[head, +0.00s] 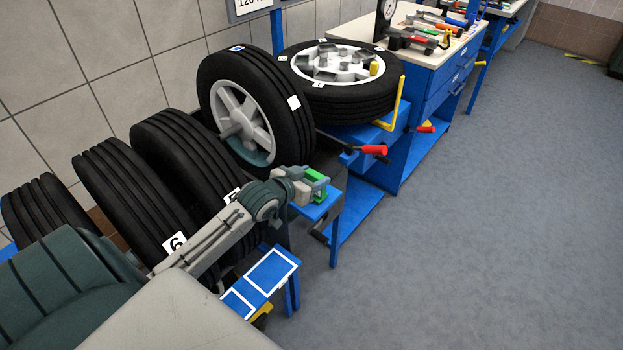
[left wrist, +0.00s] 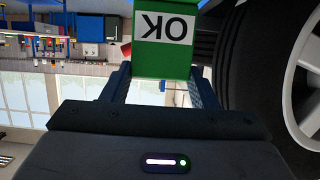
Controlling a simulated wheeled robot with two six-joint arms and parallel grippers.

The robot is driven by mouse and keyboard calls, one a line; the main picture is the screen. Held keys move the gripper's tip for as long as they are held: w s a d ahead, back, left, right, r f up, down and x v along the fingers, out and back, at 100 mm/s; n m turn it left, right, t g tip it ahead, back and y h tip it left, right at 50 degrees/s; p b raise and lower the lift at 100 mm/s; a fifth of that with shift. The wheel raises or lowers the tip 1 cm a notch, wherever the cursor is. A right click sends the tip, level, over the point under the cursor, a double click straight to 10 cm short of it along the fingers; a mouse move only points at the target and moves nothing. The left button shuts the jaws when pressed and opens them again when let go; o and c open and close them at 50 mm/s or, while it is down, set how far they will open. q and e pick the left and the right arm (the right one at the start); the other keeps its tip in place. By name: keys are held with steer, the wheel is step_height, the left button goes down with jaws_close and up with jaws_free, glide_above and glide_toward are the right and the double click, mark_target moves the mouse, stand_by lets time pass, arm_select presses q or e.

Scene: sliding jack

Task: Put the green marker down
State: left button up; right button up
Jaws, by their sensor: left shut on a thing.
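The green marker (left wrist: 163,40) is a green block with a white "OK" label, seen upside down in the left wrist view. My left gripper (left wrist: 160,85) is shut on it, with one finger on each side. In the head view the green marker (head: 317,185) shows at the tip of my left gripper (head: 308,184), over or on a small blue stand (head: 325,207). I cannot tell whether the marker touches the stand top. My right gripper is not in view.
A wheel with grey spokes (head: 272,100) stands upright close behind the gripper. Another wheel (head: 350,98) lies flat on a blue machine with red handles (head: 374,150). A blue plate with white outlines (head: 262,280) is nearer. The floor at right is clear.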

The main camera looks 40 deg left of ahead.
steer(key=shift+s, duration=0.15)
arm_select(q)
steer(key=o, duration=1)
steer(key=shift+f, duration=0.1)
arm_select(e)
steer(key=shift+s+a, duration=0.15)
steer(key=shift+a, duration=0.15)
arm_select(q)
steer(key=p+v, duration=0.1)
steer(key=v, duration=1.1)
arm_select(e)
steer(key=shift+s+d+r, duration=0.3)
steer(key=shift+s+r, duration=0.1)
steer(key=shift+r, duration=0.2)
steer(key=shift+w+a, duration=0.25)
